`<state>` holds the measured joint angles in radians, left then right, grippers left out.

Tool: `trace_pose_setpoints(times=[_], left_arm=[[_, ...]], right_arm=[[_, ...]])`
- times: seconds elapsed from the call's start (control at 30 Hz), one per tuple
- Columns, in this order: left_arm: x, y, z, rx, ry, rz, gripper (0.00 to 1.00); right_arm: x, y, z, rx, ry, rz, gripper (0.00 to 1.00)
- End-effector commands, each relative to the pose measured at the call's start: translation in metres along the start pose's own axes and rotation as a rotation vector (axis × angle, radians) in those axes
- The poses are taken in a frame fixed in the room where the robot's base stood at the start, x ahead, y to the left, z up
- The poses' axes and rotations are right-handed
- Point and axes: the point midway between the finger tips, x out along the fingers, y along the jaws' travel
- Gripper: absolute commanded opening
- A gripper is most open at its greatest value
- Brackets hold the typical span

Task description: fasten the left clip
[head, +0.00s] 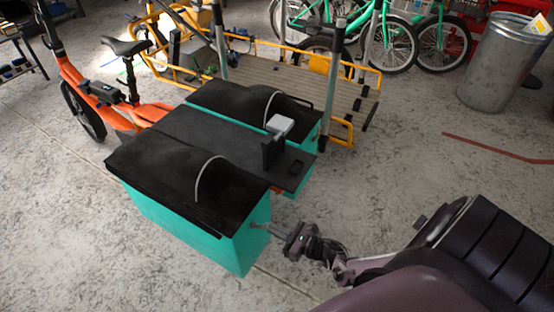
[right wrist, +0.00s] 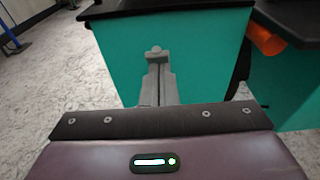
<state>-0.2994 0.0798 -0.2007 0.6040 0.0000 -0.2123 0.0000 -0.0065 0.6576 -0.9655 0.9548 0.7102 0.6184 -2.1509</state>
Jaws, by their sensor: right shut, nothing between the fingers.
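The near teal pannier (head: 238,240) with a black lid (head: 165,165) hangs on the orange cargo bike (head: 128,115). A pale curved strap (head: 199,178) arches over its lid. I cannot make out the left clip itself in either view. My right gripper (head: 256,229) is at the pannier's right end face, its fingers pointing at the teal wall below the lid. In the right wrist view the gripper (right wrist: 157,62) is shut and empty before the teal wall (right wrist: 205,62). Whether the fingertips touch the wall I cannot tell. My left gripper is not in view.
A second teal pannier (head: 311,137) with a strap stands behind the dark rack deck (head: 205,138), which carries a small white box (head: 280,124). A yellow-framed cargo bed (head: 335,95) is beyond. A metal bin (head: 501,65) stands at the back right.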

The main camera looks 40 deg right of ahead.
Motion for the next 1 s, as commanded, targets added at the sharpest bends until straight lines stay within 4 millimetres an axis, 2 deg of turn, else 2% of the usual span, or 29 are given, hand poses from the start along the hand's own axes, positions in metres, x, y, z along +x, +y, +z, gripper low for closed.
trace_pose_setpoints(times=[0.03,0.5,0.6,1.0], left_arm=[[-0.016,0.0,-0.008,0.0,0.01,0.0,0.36],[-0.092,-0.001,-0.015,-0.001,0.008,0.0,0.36],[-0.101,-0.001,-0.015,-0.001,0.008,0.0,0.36],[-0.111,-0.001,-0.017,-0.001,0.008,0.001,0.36]], right_arm=[[0.0,-0.001,0.011,-0.002,0.02,0.001,0.0],[0.012,-0.001,0.041,-0.004,0.329,0.001,0.0],[0.016,0.0,0.042,-0.001,0.394,0.001,0.0],[0.029,0.001,0.05,0.001,0.386,0.001,0.0]])
